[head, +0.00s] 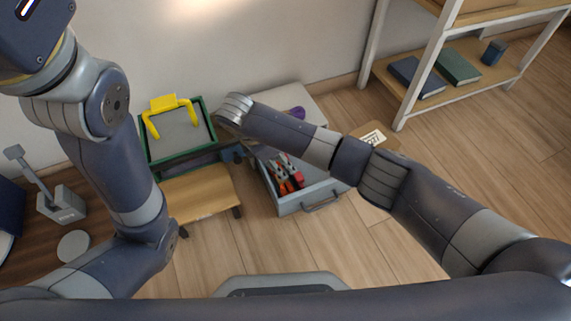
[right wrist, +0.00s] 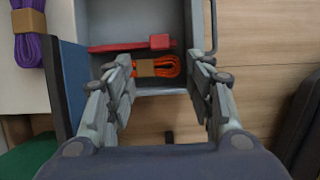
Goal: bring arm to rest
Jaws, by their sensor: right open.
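My right arm (head: 290,130) reaches in from the right in the head view, with its wrist between the green-rimmed tray and the open drawer. My right gripper (right wrist: 161,66) is open in the right wrist view, its fingers wide apart with nothing held. Beyond and between the fingers lies an orange cord bundle (right wrist: 144,66) with a brown band. It rests in the grey drawer (right wrist: 128,22) beside a red item (right wrist: 160,42). My left arm (head: 115,170) is folded upward at the left of the head view. Its gripper is outside the picture.
A green-rimmed tray (head: 143,147) with a yellow frame (head: 163,103) stands behind a wooden stool (head: 200,192). A purple bundle (right wrist: 27,48) lies on the white cabinet top. A shelf (head: 450,70) stands at the upper right. The floor in front of the drawer is clear.

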